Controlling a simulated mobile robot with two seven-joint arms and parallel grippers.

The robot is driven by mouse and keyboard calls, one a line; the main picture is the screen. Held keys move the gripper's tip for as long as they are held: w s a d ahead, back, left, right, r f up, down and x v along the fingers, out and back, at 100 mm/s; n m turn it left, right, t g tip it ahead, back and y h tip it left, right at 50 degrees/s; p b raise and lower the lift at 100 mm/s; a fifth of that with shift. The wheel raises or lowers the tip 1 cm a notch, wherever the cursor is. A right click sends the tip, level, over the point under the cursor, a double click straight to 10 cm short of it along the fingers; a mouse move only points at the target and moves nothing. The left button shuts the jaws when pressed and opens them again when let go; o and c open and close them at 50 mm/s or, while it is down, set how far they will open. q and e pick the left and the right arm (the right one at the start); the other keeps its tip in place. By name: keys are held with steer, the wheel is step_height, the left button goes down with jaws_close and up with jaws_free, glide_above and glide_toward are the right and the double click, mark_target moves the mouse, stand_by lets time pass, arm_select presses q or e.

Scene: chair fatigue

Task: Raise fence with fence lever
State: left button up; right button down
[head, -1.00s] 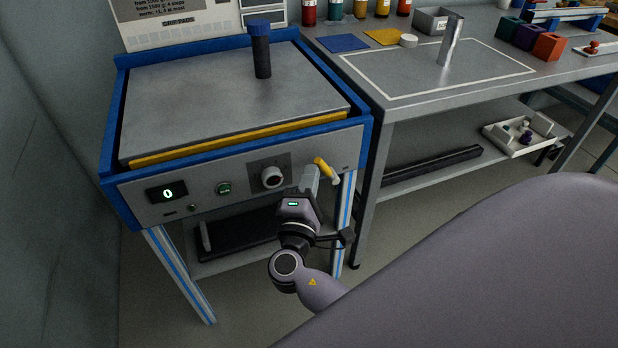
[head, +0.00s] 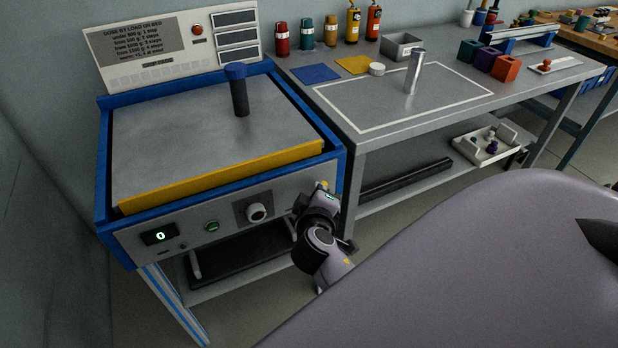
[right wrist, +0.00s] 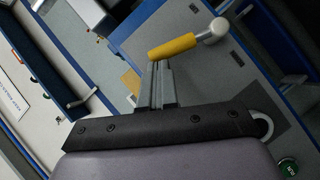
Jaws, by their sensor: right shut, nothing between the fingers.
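The fence (head: 228,177) is a yellow bar along the front edge of the blue-framed grey plate, standing above it. The fence lever has a yellow handle (right wrist: 172,46) on a pale arm at the right end of the front panel. In the head view only a bit of the yellow handle (head: 323,185) shows behind my wrist. My right gripper (right wrist: 157,64) is shut and empty, its fingertips at the underside of the handle; I cannot tell whether they touch. The wrist hides the lever's pivot in the head view. My left gripper is not in view.
A dark-blue-topped post (head: 237,90) stands on the plate. A grey bench (head: 440,110) with a metal cylinder (head: 413,72) adjoins on the right.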

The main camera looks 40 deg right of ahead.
arm_select(q)
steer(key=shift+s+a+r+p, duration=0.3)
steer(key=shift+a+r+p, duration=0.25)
steer(key=shift+p, duration=0.5)
arm_select(e)
steer(key=shift+s+d+f+m+y, duration=0.15)
steer(key=shift+d+m+y, duration=0.15)
steer(key=shift+d, duration=0.3)
steer(key=shift+s+d+r+m+y, duration=0.15)
steer(key=shift+d+m+y, duration=0.15)
steer(key=shift+d, duration=0.25)
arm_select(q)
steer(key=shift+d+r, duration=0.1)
arm_select(e)
steer(key=shift+d+f, duration=0.1)
steer(key=shift+f, duration=0.05)
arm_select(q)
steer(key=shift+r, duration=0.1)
